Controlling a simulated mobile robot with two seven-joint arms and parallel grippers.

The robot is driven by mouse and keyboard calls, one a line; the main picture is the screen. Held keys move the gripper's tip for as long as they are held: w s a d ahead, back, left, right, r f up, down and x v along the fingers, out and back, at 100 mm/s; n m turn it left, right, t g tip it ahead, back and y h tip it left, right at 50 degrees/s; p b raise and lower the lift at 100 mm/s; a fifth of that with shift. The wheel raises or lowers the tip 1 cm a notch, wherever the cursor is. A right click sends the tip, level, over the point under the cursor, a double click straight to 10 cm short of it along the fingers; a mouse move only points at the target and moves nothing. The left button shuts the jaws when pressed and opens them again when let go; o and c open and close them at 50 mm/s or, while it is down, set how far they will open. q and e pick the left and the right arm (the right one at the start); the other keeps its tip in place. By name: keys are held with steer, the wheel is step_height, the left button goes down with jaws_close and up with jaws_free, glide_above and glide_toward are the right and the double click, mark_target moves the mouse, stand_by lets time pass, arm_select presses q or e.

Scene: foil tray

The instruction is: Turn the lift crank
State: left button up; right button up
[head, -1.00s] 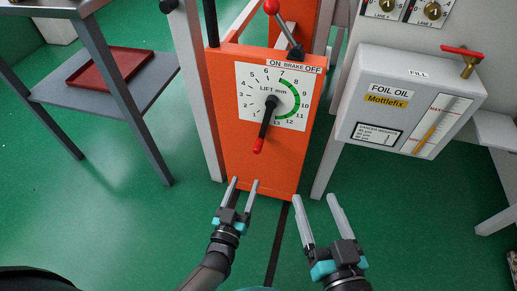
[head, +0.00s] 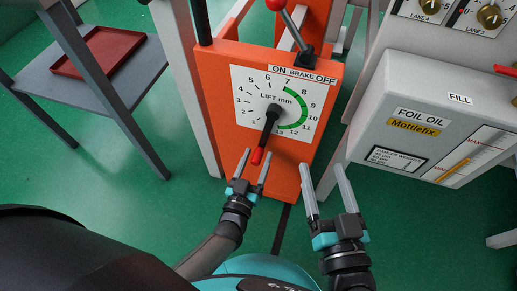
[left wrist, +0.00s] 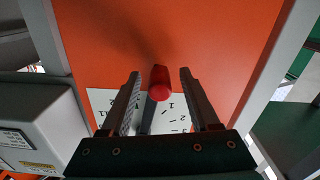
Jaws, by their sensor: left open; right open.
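The lift crank (head: 270,127) is a black arm with a red-tipped handle (head: 257,156) on a white LIFT mm dial (head: 246,105) of an orange panel. It points down and slightly left. My left gripper (head: 257,152) is open at the handle's end, with the red tip between its fingertips in the picture. In the left wrist view the red knob (left wrist: 160,82) shows between the two open fingers, with a gap on each side. My right gripper (head: 321,165) is open and empty, lower right of the crank, in front of the panel's right edge.
A brake lever (head: 292,29) with a red ball stands above the dial, by the ON BRAKE OFF label. A grey FOIL OIL box (head: 405,95) is to the right. A red tray (head: 98,52) lies on a grey table at left. Green floor is open below.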

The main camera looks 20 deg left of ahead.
arm_select(q)
steer(key=shift+c, duration=0.4)
jaws_close()
stand_by(1.1)
